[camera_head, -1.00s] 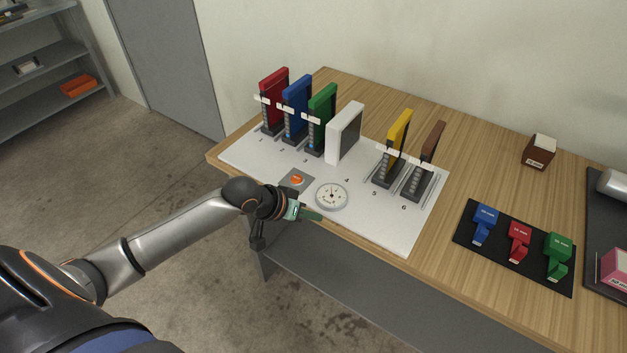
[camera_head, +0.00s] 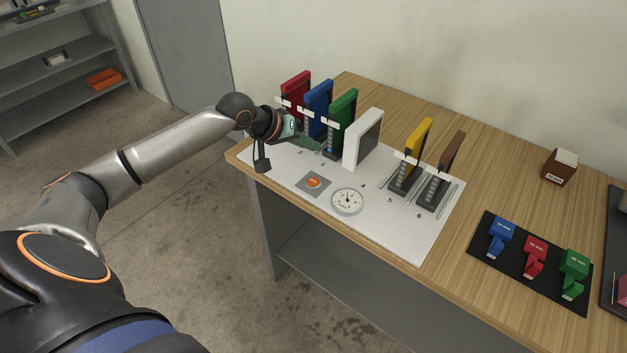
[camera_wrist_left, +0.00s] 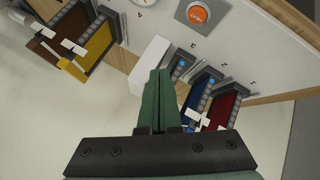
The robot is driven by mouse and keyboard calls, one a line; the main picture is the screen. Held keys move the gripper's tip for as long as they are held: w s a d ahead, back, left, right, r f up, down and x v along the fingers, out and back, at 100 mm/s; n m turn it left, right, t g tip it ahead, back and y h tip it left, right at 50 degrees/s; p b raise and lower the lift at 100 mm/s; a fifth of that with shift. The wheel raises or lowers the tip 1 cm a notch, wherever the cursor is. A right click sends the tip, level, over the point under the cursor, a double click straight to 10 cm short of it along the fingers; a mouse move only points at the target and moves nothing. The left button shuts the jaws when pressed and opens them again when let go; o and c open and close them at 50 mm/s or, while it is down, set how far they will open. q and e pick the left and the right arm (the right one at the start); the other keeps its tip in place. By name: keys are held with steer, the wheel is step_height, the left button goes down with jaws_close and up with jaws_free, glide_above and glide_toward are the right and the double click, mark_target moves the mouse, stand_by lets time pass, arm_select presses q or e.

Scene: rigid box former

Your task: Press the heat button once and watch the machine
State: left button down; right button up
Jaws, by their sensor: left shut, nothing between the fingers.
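The heat button is an orange round button (camera_head: 313,182) on a grey square plate, on the white board (camera_head: 400,235). It also shows at the top of the left wrist view (camera_wrist_left: 198,13). A round dial gauge (camera_head: 348,201) lies just right of it. My left gripper (camera_head: 318,146) is shut and empty, its green fingers above the board near the green panel (camera_head: 343,112), behind the button and apart from it. In the left wrist view its fingers (camera_wrist_left: 157,75) are together. My right gripper is not in view.
Red (camera_head: 295,84), blue (camera_head: 317,97), white (camera_head: 363,138), yellow (camera_head: 420,140) and brown (camera_head: 452,154) panels stand along the board. A black mat (camera_head: 515,272) with blue, red and green pieces lies right. A brown box (camera_head: 559,167) stands behind it.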

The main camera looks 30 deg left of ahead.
arm_select(q)
steer(key=b, duration=0.6)
glide_above(310, 183)
step_height(310, 183, down, 7)
steer(key=shift+f, duration=0.85)
steer(key=shift+f, duration=0.15)
stand_by(1.0)
steer(key=shift+f+p, duration=0.3)
steer(key=shift+p, duration=0.1)
